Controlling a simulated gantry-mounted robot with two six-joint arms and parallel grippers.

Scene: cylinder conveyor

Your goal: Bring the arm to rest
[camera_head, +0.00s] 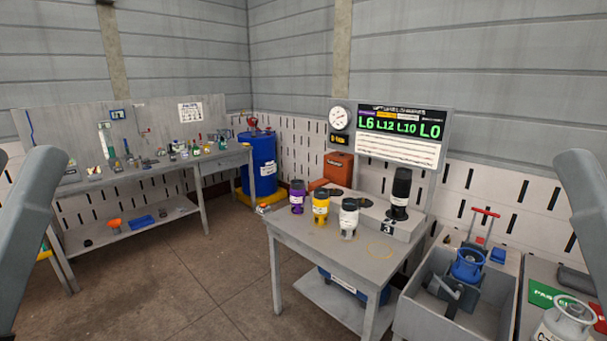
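Parts of my two arms rise at the left and right edges of the head view, grey and rounded. Neither gripper shows in the frame, so I cannot see their fingers or whether they hold anything. On the grey workbench (290,232) stand a purple cylinder (297,199), a yellow cylinder (320,208) and a white cylinder (349,219), all upright in a row.
A display board (401,152) reading L6 L12 L10 L0 and a round gauge (339,118) stand behind the bench. Floor at lower left is clear.

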